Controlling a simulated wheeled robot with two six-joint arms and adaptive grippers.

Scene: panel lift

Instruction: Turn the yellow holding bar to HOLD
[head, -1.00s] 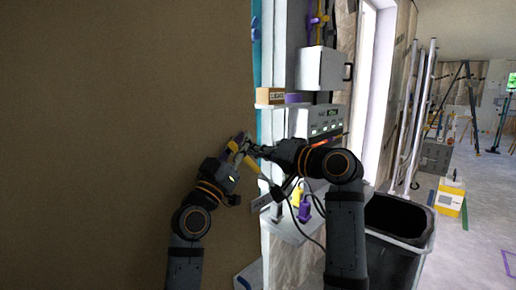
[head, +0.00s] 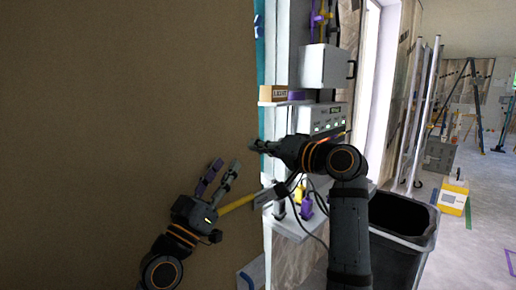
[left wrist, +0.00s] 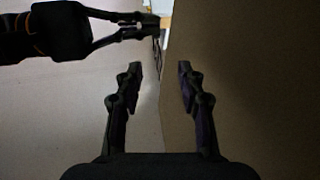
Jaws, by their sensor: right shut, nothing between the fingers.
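The yellow holding bar (head: 240,203) slants from its pivot at the panel's right edge down to the left, over the brown panel (head: 120,120). Its left end meets the outline of my left gripper (head: 226,165); I cannot tell whether they touch. My left gripper is open and empty, fingers pointing up, in front of the panel. Its open fingers also show in the left wrist view (left wrist: 157,75). My right gripper (head: 254,144) is shut and empty, above the bar by the panel's edge. It also shows in the left wrist view (left wrist: 148,27). I cannot read any HOLD marking.
A white shelf with a yellow and a purple item (head: 307,207) and hanging cables stands right of the bar. A grey control box (head: 325,122) with green lights is above it. A black bin (head: 400,225) stands at lower right. Open floor lies further right.

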